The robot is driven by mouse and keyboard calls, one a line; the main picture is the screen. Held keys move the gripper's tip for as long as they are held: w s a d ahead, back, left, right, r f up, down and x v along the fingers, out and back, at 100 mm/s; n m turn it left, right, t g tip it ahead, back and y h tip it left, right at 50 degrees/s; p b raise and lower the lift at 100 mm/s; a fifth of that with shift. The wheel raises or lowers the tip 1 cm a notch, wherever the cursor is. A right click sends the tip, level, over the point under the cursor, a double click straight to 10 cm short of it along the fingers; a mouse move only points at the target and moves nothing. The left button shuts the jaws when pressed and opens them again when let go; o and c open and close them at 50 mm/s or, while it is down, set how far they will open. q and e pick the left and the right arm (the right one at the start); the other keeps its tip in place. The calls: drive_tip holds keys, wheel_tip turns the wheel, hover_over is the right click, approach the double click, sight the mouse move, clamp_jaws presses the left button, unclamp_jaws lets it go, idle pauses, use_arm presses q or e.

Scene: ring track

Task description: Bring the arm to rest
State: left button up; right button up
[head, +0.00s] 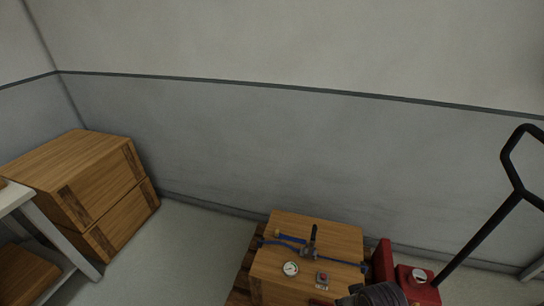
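No gripper fingers show clearly in the head view. A dark grey rounded part at the bottom edge, right of centre, may belong to my arm, but I cannot tell. No left arm is in sight. A wooden box (335,264) stands low in the middle by the wall. On its top are a blue pipe with a dark upright valve lever (311,241), a round white gauge (290,268) and a small grey box with a red button (322,280).
Two stacked wooden crates (95,185) stand in the left corner beside a white shelf (14,197). A red machine (419,286) with a long black handle (482,235) is at the right. Grey floor (180,255) is clear between crates and box. The wall runs behind.

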drive_tip(key=s+d+f+g, duration=0.1)
drive_tip(key=s+f, duration=0.1)
drive_tip(key=f, duration=1.3)
drive_tip(key=s+d+f, duration=0.1)
drive_tip(key=s+f, duration=0.1)
drive_tip(key=f, duration=1.3)
drive_tip(key=s+d+f, duration=0.3)
drive_tip(key=s+f, duration=0.6)
drive_tip(key=s, duration=0.1)
drive_tip(key=s+d+f+g, duration=0.1)
drive_tip(key=s+d+f, duration=0.2)
drive_tip(key=s+f, duration=0.6)
drive_tip(key=shift+s+d+n+h, duration=0.25)
drive_tip(key=shift+s+n+h, duration=0.05)
drive_tip(key=shift+s, duration=0.35)
drive_tip(key=shift+f, duration=0.1)
drive_tip(key=shift+s, duration=0.15)
